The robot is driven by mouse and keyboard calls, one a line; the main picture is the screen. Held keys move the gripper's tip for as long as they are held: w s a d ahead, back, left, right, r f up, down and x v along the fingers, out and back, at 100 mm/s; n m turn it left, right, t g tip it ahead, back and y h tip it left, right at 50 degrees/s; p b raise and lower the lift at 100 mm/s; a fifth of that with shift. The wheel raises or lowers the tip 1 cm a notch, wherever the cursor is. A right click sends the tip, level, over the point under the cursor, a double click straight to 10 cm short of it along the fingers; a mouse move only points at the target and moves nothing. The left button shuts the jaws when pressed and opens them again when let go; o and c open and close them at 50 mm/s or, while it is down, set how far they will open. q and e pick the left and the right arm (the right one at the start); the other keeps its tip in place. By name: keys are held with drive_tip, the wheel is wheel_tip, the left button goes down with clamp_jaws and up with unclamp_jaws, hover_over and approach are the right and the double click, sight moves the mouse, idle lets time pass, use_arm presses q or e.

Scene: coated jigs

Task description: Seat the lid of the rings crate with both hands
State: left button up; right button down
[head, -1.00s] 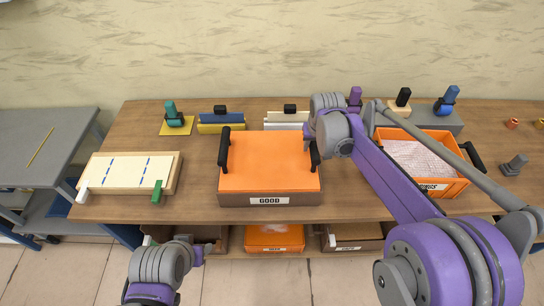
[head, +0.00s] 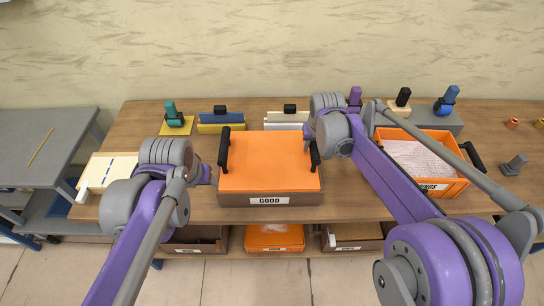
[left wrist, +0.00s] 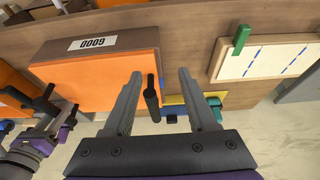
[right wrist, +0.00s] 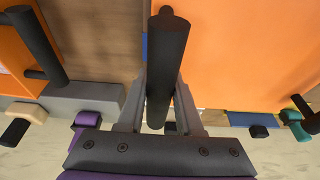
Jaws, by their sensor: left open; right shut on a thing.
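The orange lid (head: 268,160) lies flat over the brown crate (head: 300,199) labelled GOOD; whether its rim is fully down I cannot tell. It has a black left handle (head: 224,148) and a black right handle (head: 315,157). My right gripper (head: 311,146) is shut on the right handle, which also fills the middle of the right wrist view (right wrist: 166,60). My left gripper (head: 206,173) is open, just left of the left handle. In the left wrist view, the left handle (left wrist: 151,97) appears between the open fingers (left wrist: 159,75), with no contact visible.
An orange crate (head: 460,186) with pale contents and black handles stands to the right. A cream board (head: 103,172) with blue dashes lies left, partly behind my left arm. Blue and cream blocks (head: 221,127) stand behind the lid.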

use_arm(q)
drive_tip(key=g, duration=0.1)
approach(224, 143)
drive_tip(key=shift+f, duration=0.8)
drive_tip(key=shift+x, duration=5.55)
drive_tip(key=shift+w, duration=0.15)
clamp_jaws()
drive_tip(key=shift+r, duration=0.25)
use_arm(e)
drive_tip(key=shift+r, duration=0.15)
